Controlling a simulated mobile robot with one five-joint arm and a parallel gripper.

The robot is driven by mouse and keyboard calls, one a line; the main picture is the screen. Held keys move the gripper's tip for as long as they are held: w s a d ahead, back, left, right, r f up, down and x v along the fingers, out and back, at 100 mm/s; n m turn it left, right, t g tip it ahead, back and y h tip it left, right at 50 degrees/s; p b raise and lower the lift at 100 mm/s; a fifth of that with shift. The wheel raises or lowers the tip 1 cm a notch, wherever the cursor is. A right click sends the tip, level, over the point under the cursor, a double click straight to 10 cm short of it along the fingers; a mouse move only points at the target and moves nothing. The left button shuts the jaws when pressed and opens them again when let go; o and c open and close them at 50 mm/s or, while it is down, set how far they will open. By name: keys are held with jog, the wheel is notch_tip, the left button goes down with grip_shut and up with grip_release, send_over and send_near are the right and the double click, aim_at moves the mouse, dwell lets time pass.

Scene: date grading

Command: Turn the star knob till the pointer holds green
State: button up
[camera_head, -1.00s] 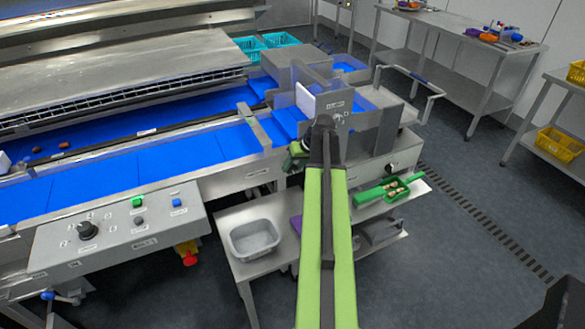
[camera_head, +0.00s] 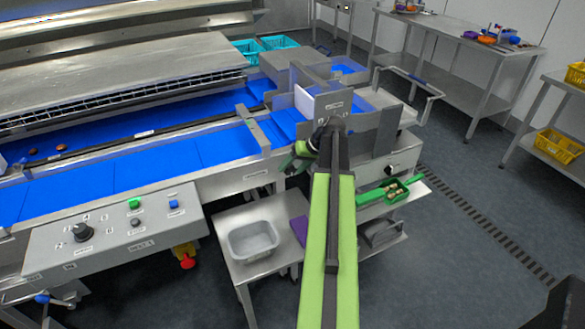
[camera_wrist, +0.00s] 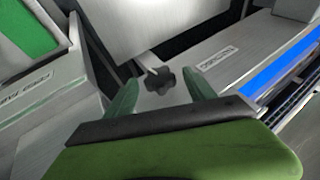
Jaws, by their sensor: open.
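The dark star knob (camera_wrist: 159,80) shows in the wrist view, on a short stem at the lower corner of a pale metal plate. My gripper (camera_wrist: 161,77) is open, with one green finger on each side of the knob. The fingers look apart from it; whether either touches it I cannot tell. In the head view my gripper (camera_head: 303,152) is beside the metal housing (camera_head: 375,133) at the belt's end, and the knob is hidden there. I cannot make out a pointer in either view.
A green panel (camera_wrist: 30,25) with a pale frame shows at the wrist view's upper left. Blue belts (camera_head: 160,165) run left of my arm.

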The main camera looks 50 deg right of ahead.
jog(key=p+v, duration=1.4)
jog(key=v, duration=0.3)
jog(key=shift+r, duration=0.1)
